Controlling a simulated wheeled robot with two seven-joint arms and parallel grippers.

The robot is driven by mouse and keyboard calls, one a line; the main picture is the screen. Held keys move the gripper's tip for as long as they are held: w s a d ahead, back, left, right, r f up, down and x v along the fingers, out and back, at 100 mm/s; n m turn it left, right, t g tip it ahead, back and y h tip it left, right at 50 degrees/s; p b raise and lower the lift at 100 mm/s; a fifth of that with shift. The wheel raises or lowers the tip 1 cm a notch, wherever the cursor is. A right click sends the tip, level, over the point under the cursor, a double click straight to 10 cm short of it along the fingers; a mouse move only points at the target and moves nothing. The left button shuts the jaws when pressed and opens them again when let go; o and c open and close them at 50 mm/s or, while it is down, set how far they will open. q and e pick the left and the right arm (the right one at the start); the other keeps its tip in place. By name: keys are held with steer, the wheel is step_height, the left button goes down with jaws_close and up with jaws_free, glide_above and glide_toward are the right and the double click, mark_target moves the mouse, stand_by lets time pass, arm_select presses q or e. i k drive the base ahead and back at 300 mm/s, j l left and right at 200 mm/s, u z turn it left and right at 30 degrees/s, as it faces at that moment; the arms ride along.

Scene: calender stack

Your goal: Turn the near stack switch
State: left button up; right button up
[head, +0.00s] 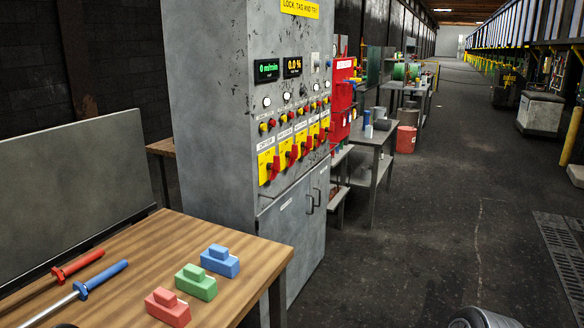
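A grey control cabinet (215,120) stands at centre left with its switch panel facing right. A row of several red rotary switches on yellow plates runs along the panel. The nearest switch (271,167) is at the left end of the row, under a small white label (265,143) too small to read surely. Its red handle looks tilted, but its exact setting cannot be told. Neither gripper shows clearly. A rounded grey part of mine (484,318) is cut off at the bottom edge.
A wooden table (130,255) at lower left holds red, green and blue blocks (195,282) and two screwdriver-like tools (100,279). Cabinet doors (290,225) with handles are below the switches. A grey workbench (375,140) stands beyond. The dark floor right of the cabinet is clear.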

mark_target(308, 145)
steer(key=i+l, duration=0.9)
steer(key=l, duration=0.15)
steer(key=i+l, duration=0.45)
steer(key=i+l+u, duration=0.1)
steer(key=i+l, duration=0.35)
steer(key=l, duration=0.2)
steer(key=i+l, duration=0.4)
steer(key=l, duration=0.15)
steer(key=i+l, duration=0.85)
steer(key=l, duration=0.25)
steer(key=u, duration=0.05)
